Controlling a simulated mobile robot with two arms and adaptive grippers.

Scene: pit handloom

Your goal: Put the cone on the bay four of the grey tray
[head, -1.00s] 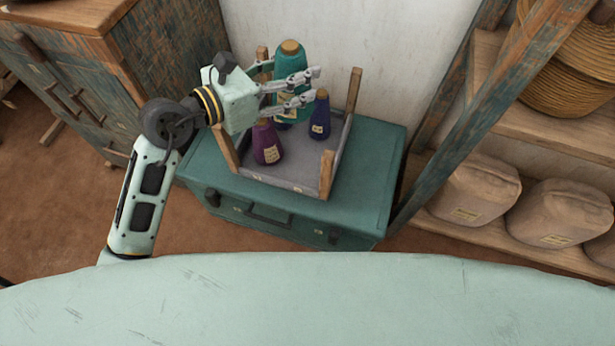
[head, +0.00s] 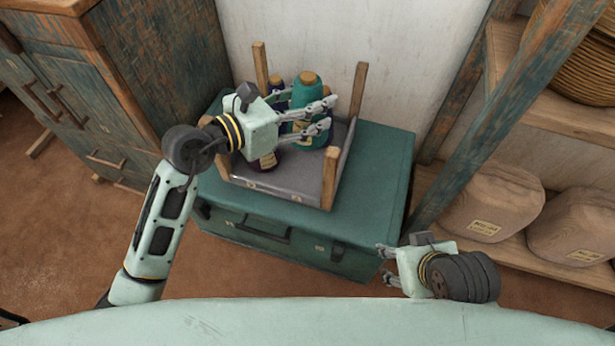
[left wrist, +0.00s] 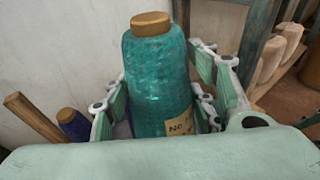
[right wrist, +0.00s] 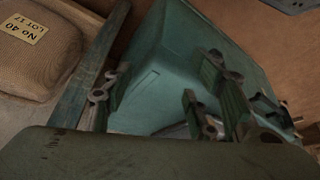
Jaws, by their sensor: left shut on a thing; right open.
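The cone (head: 306,92) is teal with a tan top. It stands upright between the fingers of my left gripper (head: 329,113), which is shut on it, over the back right part of the grey tray (head: 290,183). The left wrist view shows the cone (left wrist: 158,80) large between the fingers; its base is hidden, so I cannot tell whether it touches the tray. The tray has wooden corner posts and sits on a teal trunk. My right gripper (head: 387,265) is open and empty, off the trunk's front right corner.
A purple cone (head: 267,161) is partly hidden by my left gripper. A dark blue cone (head: 277,97) stands left of the teal one. The trunk (head: 380,165) backs on a white wall; a cabinet (head: 160,70) is left, shelves with sacks (head: 493,208) right.

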